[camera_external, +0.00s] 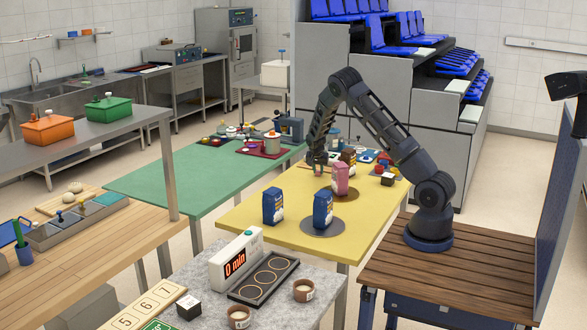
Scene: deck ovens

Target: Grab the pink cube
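My gripper (318,168) points down over the far left part of the yellow table (270,228). A small pinkish patch shows at its fingertips, too small to tell whether it is the pink cube or whether the fingers are shut on it. A pink bag-like package (340,179) stands on a brown round mat just right of my gripper. No other clear pink cube can be made out; small things behind the gripper are partly hidden.
Two blue packages (273,206) (322,209) stand nearer, one on a grey round mat. A dark package (349,160), a small dark box (388,180) and several small items crowd the far right. The green table (190,178) is mostly clear at its near left.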

